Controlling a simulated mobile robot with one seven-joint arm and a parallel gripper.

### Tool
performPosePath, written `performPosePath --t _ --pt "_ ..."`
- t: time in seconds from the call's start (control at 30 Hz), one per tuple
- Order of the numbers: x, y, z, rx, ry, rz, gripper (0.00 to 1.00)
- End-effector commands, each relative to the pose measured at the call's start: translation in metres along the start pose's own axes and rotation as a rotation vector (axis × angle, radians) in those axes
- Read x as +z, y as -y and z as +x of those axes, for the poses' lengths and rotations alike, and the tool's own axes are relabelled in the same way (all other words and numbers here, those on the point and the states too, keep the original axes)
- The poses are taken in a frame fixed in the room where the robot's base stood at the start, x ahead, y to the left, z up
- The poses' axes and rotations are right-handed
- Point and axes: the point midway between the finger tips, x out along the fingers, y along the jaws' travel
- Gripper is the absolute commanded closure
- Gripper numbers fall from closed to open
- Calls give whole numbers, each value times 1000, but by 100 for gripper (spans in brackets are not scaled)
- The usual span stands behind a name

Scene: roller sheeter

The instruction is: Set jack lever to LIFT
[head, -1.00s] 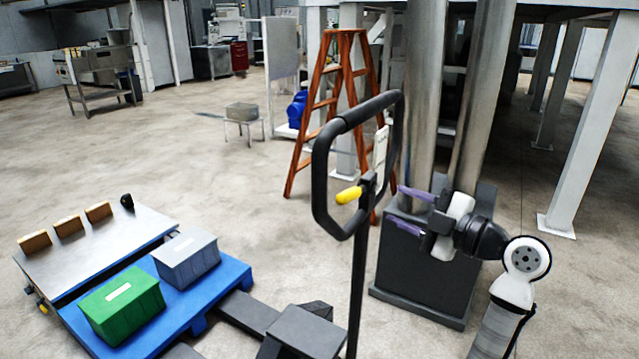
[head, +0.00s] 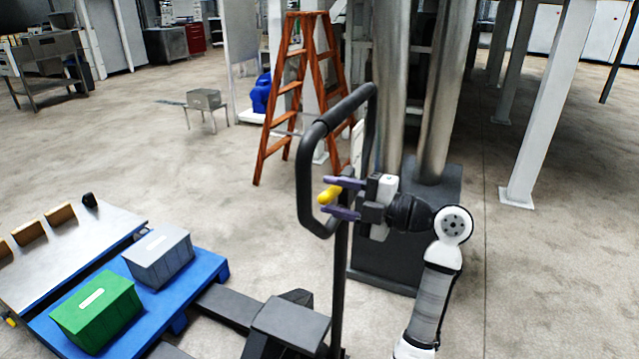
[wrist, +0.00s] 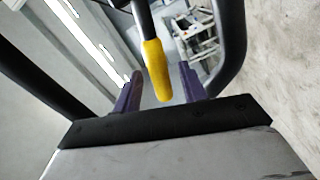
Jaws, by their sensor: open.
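The jack lever has a yellow grip (head: 329,195) and sits inside the black loop handle (head: 304,180) of the pallet jack. My gripper (head: 334,197) is open at the handle's right side, with its purple fingers reaching into the loop near the yellow grip. In the wrist view the yellow grip (wrist: 156,70) hangs from a dark stem between the two fingertips (wrist: 160,78), with gaps on both sides. I cannot tell whether any finger touches it. The lever's mount is partly hidden behind my gripper in the head view.
A blue pallet (head: 205,268) with a green bin (head: 97,312) and a grey bin (head: 158,256) lies at lower left, beside a metal-topped table (head: 70,262). An orange ladder (head: 290,90) and steel columns stand behind the handle. Open floor lies at right.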

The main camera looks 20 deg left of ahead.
Motion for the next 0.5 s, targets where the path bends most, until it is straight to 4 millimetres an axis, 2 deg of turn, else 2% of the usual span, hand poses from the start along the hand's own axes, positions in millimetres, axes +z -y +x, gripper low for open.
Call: performPosePath --t 0.03,0.2,0.5 --pt "-2 -3 10 -1 -3 0 58" --pt "-1 -1 29 0 -2 1 58" --pt "0 0 36 0 1 0 58"
